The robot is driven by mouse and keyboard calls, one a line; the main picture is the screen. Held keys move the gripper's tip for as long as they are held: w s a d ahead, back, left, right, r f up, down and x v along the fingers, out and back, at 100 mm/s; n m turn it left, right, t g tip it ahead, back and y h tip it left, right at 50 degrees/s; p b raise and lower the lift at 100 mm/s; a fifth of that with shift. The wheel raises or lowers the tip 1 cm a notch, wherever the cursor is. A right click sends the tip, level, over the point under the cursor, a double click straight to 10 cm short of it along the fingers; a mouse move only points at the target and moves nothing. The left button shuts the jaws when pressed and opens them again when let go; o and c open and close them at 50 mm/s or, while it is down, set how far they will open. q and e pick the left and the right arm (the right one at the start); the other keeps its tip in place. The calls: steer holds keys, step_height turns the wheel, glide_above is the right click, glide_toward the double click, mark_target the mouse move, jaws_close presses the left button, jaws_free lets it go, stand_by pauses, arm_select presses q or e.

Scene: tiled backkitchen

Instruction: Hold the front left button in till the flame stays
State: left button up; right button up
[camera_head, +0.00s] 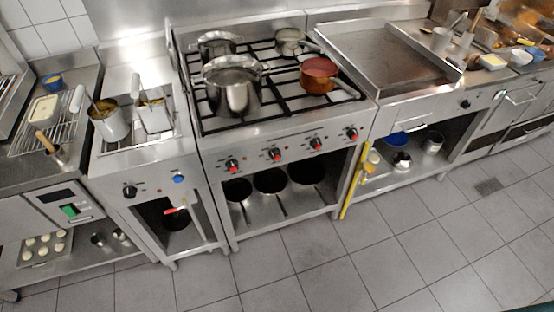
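The gas range (290,133) stands in the middle of the head view. A row of black knobs with red parts runs along its front panel. The leftmost knob (232,166) is at the left end of that row. A front left button separate from the knobs cannot be made out at this size. The front left burner is hidden under a large steel pot (232,95). No flame can be seen. Neither of my grippers is in view.
A copper-red pan (318,77) and smaller steel pots (217,43) stand on the grates. A fryer (150,158) stands left of the range, a flat griddle (385,55) right. A yellow handle (352,190) leans at the range's right front edge. The tiled floor (310,255) is clear.

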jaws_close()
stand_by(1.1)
